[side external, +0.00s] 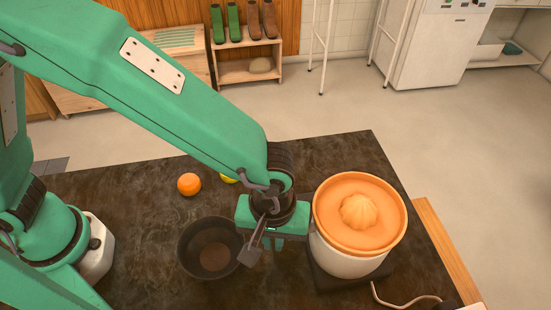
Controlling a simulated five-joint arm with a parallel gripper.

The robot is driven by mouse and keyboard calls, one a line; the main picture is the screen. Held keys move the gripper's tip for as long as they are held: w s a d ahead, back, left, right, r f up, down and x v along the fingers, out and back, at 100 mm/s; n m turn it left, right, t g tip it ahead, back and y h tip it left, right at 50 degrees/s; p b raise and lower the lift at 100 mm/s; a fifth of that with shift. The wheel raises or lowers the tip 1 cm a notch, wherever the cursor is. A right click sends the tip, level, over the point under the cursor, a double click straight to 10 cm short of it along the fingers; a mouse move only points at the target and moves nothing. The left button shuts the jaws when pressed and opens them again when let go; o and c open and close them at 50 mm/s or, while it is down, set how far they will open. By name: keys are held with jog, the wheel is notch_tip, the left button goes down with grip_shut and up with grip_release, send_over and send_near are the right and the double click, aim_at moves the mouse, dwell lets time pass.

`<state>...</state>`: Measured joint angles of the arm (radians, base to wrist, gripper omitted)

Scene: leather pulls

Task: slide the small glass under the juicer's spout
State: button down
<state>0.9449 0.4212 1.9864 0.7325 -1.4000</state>
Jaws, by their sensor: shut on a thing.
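The juicer (346,259) stands on the right of the dark worktop, with a white body and an orange reamer bowl (334,232) on top. It sits on a dark base. Its spout is not visible. My gripper (262,246) is low over the worktop, just left of the juicer, and points down. It is shut on the small glass, but the gripper body and wrist hide the glass and most of the jaws. I cannot tell how close the glass is to the spout.
A black bowl (189,247) stands close on the gripper's left. An orange (189,183) and a partly hidden yellow-green fruit (228,179) lie behind it. A white cord (400,303) runs at the front right. The worktop's back right is clear.

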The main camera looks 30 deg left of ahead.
jog(key=shift+s+d+f, duration=0.1)
jog(key=shift+s+f, duration=0.05)
jog(key=shift+s, duration=0.15)
jog(key=c, duration=1.5)
grip_release()
jog(key=shift+w, duration=0.1)
jog(key=shift+d, duration=0.15)
notch_tip(320, 180, up, 2)
jog(key=shift+w+d, duration=0.1)
jog(key=shift+w, duration=0.05)
jog(key=shift+r, duration=3.15)
